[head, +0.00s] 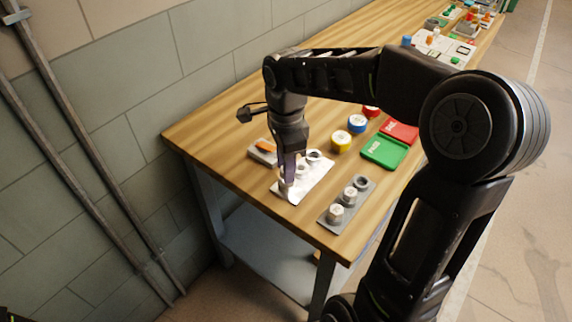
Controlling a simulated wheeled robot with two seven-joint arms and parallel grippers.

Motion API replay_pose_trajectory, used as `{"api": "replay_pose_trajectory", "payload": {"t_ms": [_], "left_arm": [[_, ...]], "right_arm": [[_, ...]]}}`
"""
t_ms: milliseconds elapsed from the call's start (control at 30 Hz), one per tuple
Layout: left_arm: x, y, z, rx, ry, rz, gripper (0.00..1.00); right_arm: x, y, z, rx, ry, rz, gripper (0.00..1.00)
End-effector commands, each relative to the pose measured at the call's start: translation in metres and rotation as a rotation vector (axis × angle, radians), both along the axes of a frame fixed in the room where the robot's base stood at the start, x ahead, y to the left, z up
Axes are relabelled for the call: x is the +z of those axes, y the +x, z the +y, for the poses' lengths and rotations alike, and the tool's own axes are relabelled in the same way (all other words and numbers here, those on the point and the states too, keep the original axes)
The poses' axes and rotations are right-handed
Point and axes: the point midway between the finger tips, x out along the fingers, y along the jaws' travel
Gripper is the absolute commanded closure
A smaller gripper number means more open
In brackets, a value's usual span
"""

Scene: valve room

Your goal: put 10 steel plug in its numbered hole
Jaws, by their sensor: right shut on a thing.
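My right gripper (287,176) points down over a white plate (308,185) near the left end of the wooden table. It is shut on a small pale steel plug (285,187) at the near left part of the plate. The arm hides part of that plug, and I cannot tell whether it touches the plate. Two other round metal pieces (313,156) are on the far part of the plate. A grey block (331,217) to the right carries pale steel plugs (336,212) and a darker ring-like piece (362,183). The numbers are too small to read. My left gripper is not in view.
A grey holder with an orange piece (266,147) lies left of the plate. Yellow (341,140), blue (357,123) and red (371,111) round pieces stand behind. Green (384,152) and red (400,131) panels lie right. Small parts crowd the far table; a block wall runs along the left.

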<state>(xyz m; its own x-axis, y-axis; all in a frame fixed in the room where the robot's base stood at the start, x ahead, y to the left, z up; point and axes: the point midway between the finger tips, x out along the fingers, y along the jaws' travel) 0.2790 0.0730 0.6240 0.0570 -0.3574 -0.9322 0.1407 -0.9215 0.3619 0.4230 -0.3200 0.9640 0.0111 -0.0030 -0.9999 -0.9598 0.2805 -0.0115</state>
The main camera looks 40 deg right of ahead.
Motion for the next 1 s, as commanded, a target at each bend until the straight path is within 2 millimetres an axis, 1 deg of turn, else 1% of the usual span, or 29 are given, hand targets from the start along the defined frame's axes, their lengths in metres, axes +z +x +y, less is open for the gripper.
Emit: {"api": "replay_pose_trajectory", "payload": {"t_ms": [567,1000], "left_arm": [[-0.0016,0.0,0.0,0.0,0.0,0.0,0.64],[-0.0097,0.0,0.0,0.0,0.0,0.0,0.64]], "right_arm": [[-0.0011,0.0001,0.0,0.0,0.0,-0.001,1.0],[-0.01,0.0001,-0.0001,0.0,0.0,0.0,1.0]]}}
